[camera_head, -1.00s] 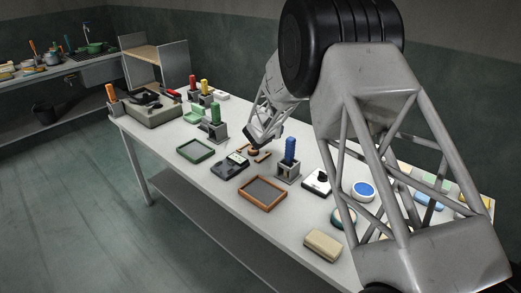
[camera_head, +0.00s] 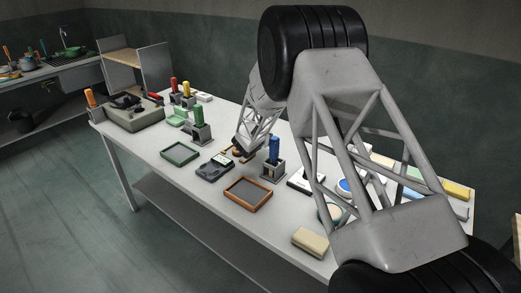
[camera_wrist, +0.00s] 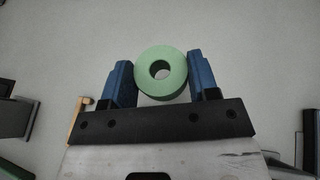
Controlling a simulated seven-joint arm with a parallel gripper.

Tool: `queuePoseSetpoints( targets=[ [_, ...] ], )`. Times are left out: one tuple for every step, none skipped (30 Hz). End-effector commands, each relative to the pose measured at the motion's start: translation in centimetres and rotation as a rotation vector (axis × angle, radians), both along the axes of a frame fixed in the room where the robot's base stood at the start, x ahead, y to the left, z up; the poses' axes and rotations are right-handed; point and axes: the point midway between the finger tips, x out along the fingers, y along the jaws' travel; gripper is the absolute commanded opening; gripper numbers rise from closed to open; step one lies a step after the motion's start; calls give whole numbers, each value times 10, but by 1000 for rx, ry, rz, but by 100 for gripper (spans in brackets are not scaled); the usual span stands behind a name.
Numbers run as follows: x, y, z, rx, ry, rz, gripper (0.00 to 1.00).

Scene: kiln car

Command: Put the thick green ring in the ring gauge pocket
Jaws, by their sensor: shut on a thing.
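The thick green ring (camera_wrist: 143,72) is held between the blue fingers of my gripper (camera_wrist: 160,80) in the wrist view. Its round hole faces the camera, and a finger stands at each side of it. In the head view my gripper (camera_head: 240,151) is low over the middle of the table, close to a small orange-brown wooden piece (camera_head: 236,152). The ring is not visible there. Part of a wooden piece (camera_wrist: 77,118) shows left of the fingers in the wrist view. I cannot tell for certain which thing has the ring gauge pocket.
A blue block in a grey holder (camera_head: 274,158) stands just right of my gripper. A dark grey device (camera_head: 216,168), a brown-rimmed tray (camera_head: 232,204) and a green-rimmed tray (camera_head: 166,158) lie nearby. Bare grey table surrounds the ring in the wrist view.

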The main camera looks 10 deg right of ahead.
Motion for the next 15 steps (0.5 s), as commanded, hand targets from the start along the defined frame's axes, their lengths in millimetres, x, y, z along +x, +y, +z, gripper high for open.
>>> queuePoseSetpoints(
  targets=[
    [0,0,-9,-1,2,1,30],
    [0,0,-13,0,1,0,30],
    [0,0,-17,0,1,0,30],
    [0,0,-20,0,1,0,30],
    [0,0,-23,0,1,0,30],
    [0,0,-25,0,1,0,30],
    [0,0,-26,0,0,0,30],
    [0,0,-27,0,0,1,30],
    [0,0,-28,1,-1,1,30],
    [0,0,-28,1,-1,1,30],
    [0,0,-28,1,-1,1,30],
    [0,0,-28,1,-1,1,30],
    [0,0,-28,1,-1,1,30],
    [0,0,-28,1,-1,1,30],
    [0,0,-28,1,-1,1,30]
  ],
)
